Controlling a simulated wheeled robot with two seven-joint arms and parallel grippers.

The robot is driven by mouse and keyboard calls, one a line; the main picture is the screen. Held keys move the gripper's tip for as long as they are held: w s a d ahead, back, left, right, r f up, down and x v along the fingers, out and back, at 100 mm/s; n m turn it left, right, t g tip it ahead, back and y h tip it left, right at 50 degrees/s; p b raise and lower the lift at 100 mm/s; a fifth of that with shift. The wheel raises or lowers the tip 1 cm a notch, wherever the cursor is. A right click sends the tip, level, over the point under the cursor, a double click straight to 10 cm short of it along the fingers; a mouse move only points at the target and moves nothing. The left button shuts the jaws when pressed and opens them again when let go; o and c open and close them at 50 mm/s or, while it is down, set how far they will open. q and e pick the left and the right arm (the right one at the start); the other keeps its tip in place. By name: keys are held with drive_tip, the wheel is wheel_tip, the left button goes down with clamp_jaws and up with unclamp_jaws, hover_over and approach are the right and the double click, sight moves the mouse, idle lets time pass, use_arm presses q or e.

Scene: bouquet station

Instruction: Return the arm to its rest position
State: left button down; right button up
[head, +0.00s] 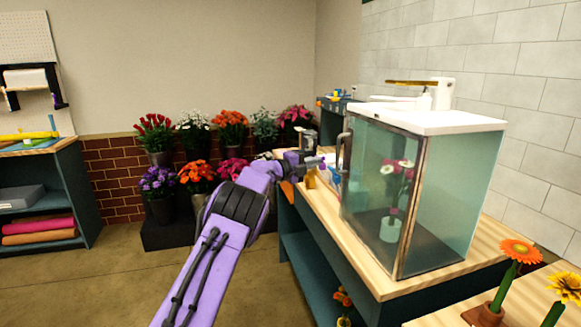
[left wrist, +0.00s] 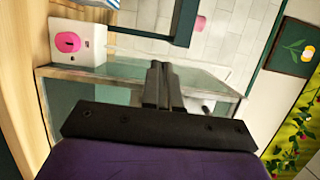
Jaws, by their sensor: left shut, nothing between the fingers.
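My left arm is purple and black and reaches in from the bottom of the head view. Its gripper (head: 316,161) is beside the wooden worktop (head: 322,205), left of the glass case (head: 455,185). In the left wrist view the two dark fingers (left wrist: 163,75) are together with nothing between them. The gripper looks apart from the case's dark handle (head: 344,150), though the exact gap is hard to tell. My right gripper does not show.
The glass case has a white top and holds pink and white flowers (head: 388,170). Several potted bouquets (head: 197,172) stand on a dark step by the brick wall. Orange and yellow flowers (head: 520,250) stand at the lower right. The floor (head: 110,285) at left is clear.

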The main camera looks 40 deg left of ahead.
use_arm(q)
drive_tip(key=s+a+p, duration=0.1)
drive_tip(key=a, duration=0.5)
drive_tip(key=shift+s+a+p, duration=0.2)
drive_tip(key=shift+a+p, duration=0.15)
drive_tip(key=shift+p, duration=0.05)
drive_tip(key=shift+w+f, duration=0.1)
